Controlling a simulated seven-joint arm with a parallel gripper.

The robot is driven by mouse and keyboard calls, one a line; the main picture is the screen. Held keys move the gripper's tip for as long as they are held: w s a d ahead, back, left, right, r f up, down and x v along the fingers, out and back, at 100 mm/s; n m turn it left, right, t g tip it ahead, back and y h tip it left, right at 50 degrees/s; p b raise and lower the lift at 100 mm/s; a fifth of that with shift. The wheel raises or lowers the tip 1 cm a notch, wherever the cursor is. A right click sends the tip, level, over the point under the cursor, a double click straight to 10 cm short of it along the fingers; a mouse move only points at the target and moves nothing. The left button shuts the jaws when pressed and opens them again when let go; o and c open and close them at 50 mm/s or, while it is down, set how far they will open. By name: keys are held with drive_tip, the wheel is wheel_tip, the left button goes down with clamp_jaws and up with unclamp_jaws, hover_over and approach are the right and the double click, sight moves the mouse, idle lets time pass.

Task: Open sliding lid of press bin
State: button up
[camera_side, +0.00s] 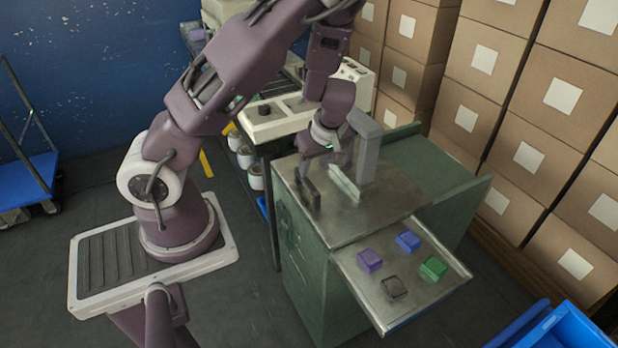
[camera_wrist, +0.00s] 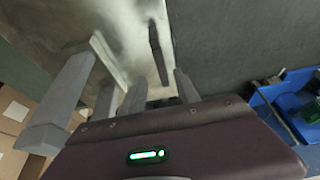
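The press bin is a green cabinet (camera_side: 313,255) with a worn metal top. A flat metal panel (camera_side: 365,222) on top looks like the lid, but I cannot tell where its edges end. A dark bar handle (camera_side: 307,190) stands near the top's left edge; it also shows in the wrist view (camera_wrist: 157,52). My gripper (camera_side: 316,162) is low over the top, close to the handle. In the wrist view my gripper (camera_wrist: 160,90) has its fingers apart, with the handle ahead of them. Contact with the handle cannot be made out. A grey post (camera_side: 365,150) stands just right of my gripper.
A metal shelf (camera_side: 385,312) at the cabinet's front holds purple (camera_side: 370,260), blue (camera_side: 408,241), green (camera_side: 433,268) and dark grey (camera_side: 394,288) blocks. A control panel (camera_side: 280,115) stands behind. Stacked boxes (camera_side: 530,160) line the right. Blue bins (camera_side: 560,328) sit lower right.

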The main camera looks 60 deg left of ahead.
sight(308, 181)
drive_tip(key=x, duration=0.7)
drive_tip(key=shift+a, duration=0.2)
clamp_jaws()
idle(1.1)
